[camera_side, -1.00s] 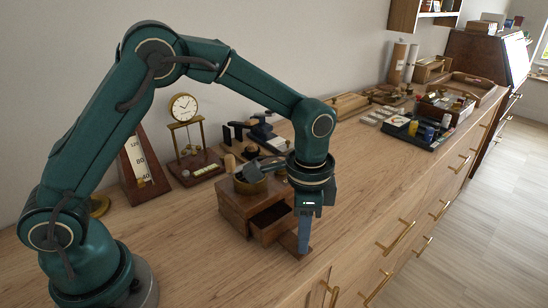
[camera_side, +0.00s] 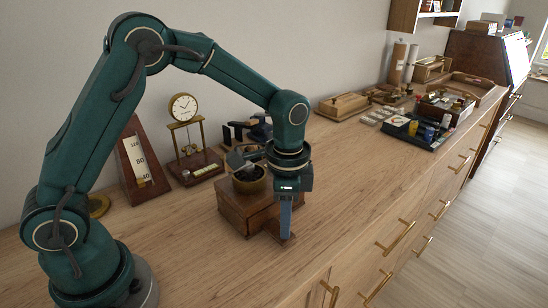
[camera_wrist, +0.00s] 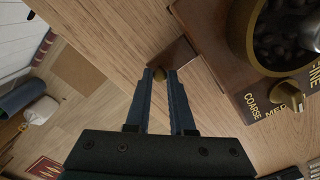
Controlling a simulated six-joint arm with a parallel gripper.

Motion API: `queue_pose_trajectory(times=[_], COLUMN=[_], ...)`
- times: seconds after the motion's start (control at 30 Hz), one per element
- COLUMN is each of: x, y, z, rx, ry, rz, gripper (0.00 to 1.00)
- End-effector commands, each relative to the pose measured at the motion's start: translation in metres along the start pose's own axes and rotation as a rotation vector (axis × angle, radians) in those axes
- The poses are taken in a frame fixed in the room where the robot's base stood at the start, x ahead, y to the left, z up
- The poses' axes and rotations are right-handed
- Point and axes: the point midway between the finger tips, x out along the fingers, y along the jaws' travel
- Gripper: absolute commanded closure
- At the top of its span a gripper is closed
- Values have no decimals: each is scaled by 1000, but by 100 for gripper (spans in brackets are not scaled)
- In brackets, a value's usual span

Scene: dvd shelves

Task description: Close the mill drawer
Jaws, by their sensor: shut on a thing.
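The coffee mill (camera_side: 236,212) is a brown wooden box with a brass hopper on top, standing on the wooden counter. Its hopper of dark beans shows in the wrist view (camera_wrist: 285,40), beside a dial lettered COARSE. The mill drawer (camera_wrist: 178,62) sticks out a little from the box, with a small brass knob (camera_wrist: 159,74) on its front. My gripper (camera_side: 286,234) points down in front of the drawer. In the wrist view its blue fingers (camera_wrist: 160,76) are close together on either side of the knob. In the side view the gripper hides most of the drawer front.
A brass clock (camera_side: 186,125) and a metronome-like wooden wedge (camera_side: 140,165) stand behind the mill to the left. A tray of small items (camera_side: 415,130) lies further right. The counter to the right of the mill is clear. The counter's front edge runs close below my gripper.

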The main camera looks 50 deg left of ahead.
Motion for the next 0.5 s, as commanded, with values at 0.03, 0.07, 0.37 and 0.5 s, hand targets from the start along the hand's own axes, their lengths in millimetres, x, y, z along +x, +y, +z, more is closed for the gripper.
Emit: queue_pose_trajectory(times=[0.03, 0.07, 0.37, 0.5], x=[0, 0, 0, 0], y=[-2, -2, -2, -1], z=[0, 0, 0, 0], rx=[0, 0, 1, 1], ry=[1, 1, 1, 1], rz=[-5, -5, -6, -4], gripper=[100, 100, 49, 49])
